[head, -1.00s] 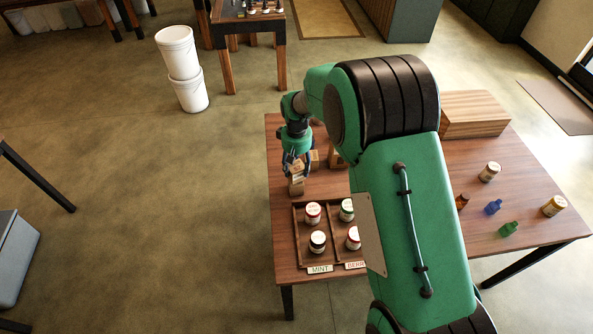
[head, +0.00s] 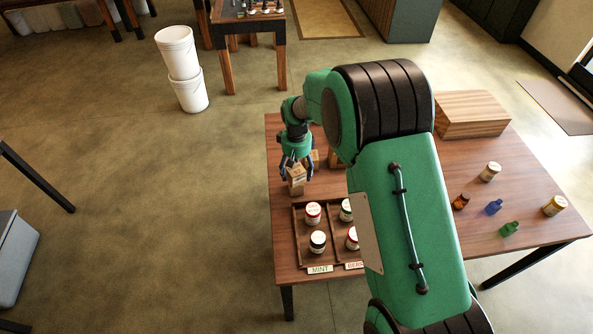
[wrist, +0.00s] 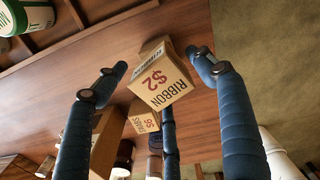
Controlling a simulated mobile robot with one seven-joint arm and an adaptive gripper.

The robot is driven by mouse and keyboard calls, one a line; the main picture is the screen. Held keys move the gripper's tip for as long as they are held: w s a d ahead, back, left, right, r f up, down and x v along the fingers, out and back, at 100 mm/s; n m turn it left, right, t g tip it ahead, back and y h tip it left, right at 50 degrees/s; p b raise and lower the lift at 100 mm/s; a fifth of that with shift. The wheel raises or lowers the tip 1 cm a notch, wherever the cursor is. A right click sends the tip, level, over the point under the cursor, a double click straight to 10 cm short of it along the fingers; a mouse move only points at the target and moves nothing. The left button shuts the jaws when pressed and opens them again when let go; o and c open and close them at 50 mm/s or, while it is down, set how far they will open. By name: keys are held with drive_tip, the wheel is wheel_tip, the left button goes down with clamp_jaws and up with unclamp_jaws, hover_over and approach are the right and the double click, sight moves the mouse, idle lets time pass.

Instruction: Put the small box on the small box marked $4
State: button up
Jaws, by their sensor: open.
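A small tan box marked RIBBON $2 (wrist: 160,85) sits between my spread fingers in the wrist view. In the head view this small box (head: 296,172) appears directly above another small tan box (head: 296,188), apparently resting on it. The lower box's price is not readable. My gripper (head: 297,171) is open around the upper box, with gaps between fingers and box in the wrist view (wrist: 155,80). Another small box (wrist: 144,117) with a red price, hard to read, stands beyond. No $4 mark is legible.
A wooden tray (head: 296,236) with several jars and MINT and BERRY labels lies just in front of the boxes. A larger wooden block (head: 472,114) stands at the table's back right. Small bottles and jars stand on the right. My arm hides the table's middle.

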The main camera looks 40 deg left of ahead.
sight(297, 169)
wheel_tip(297, 169, up, 12)
drive_tip(key=p, duration=0.1)
drive_tip(key=shift+r, duration=0.15)
idle(0.6)
idle(0.5)
idle(0.4)
